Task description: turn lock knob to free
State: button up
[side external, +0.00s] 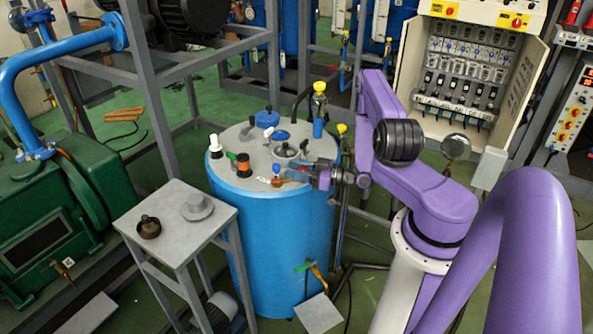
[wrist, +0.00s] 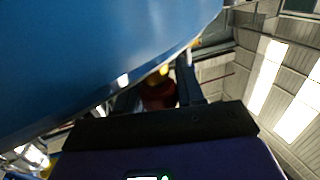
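The blue tank (side external: 270,235) has a grey round lid (side external: 225,170) with several knobs and valves. An orange and black knob (side external: 243,165) stands near the lid's front left. A small blue-topped fitting (side external: 277,171) with a brown-orange lever is near the front right edge. I cannot tell which of these is the lock knob. My gripper (side external: 303,172) is low at the right edge of the lid, beside this fitting, with something red at its fingers. In the wrist view, a blurred red part (wrist: 158,95) with yellow above it is in shadow near my gripper. Finger opening and contact are unclear.
A small grey table (side external: 165,222) with two round parts is at left. An open electrical cabinet (side external: 470,70) is behind my arm.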

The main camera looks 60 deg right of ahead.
jog(key=shift+c, duration=0.9)
jog(key=shift+s+a+n+g+y, duration=0.15)
jog(key=shift+n+g+y, duration=0.4)
jog(key=shift+n+y, duration=0.45)
jog(key=shift+a+n+g+y, duration=0.1)
jog(key=shift+n+g+y, duration=0.5)
jog(key=shift+y, duration=0.7)
jog(key=o, duration=1)
jog(key=shift+c, duration=0.2)
jog(key=shift+s+d, duration=0.1)
jog(key=v, duration=1.7)
jog(key=shift+s, duration=0.15)
